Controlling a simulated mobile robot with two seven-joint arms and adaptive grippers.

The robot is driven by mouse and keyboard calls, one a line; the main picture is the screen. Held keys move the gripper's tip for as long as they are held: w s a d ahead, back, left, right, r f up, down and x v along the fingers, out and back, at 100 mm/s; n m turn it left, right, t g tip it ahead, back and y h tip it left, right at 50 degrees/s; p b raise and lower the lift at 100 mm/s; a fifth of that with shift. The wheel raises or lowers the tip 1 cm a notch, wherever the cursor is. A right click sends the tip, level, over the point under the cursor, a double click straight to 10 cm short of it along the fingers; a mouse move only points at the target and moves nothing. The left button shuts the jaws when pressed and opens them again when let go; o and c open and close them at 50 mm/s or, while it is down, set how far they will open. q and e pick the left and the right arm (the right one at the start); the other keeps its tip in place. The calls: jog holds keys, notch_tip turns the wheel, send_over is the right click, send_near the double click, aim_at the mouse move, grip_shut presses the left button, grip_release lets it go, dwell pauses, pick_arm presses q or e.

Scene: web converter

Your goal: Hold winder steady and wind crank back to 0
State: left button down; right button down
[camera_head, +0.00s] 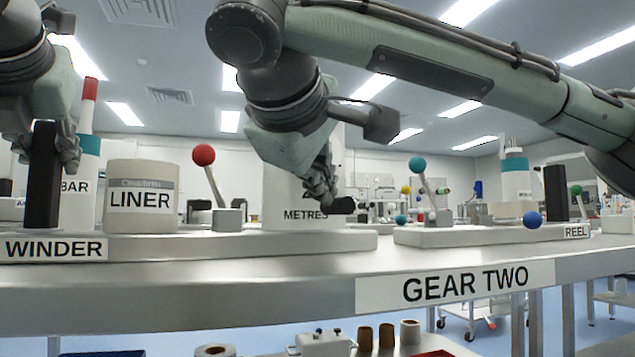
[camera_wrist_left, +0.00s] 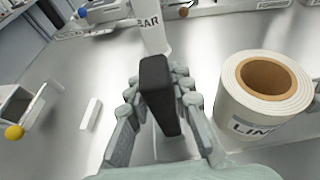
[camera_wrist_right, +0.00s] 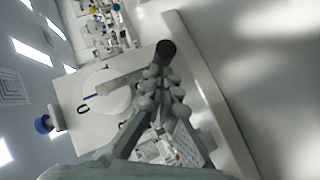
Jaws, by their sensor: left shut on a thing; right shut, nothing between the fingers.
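My left gripper (camera_head: 52,150) is closed around a tall black upright block (camera_head: 42,195) on the WINDER base, labelled by a sign (camera_head: 54,248). In the left wrist view the fingers flank this black block (camera_wrist_left: 158,90). My right gripper (camera_head: 322,188) is in front of the METRES box (camera_head: 283,190), fingers together. A black crank knob (camera_head: 342,205) is at its fingertips; in the right wrist view the knob (camera_wrist_right: 166,50) is just beyond them, contact unclear.
A LINER roll (camera_head: 140,195) stands right of the winder block. A red-knobbed lever (camera_head: 204,155) is between it and the METRES box. A teal-knobbed lever (camera_head: 418,164) and a blue knob (camera_head: 533,219) are on the right. The bench front carries a GEAR TWO sign (camera_head: 455,286).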

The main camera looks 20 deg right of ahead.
jog(key=shift+d+f+n+h, duration=0.2)
jog(key=shift+d+n+h, duration=0.15)
jog(key=shift+h, duration=0.15)
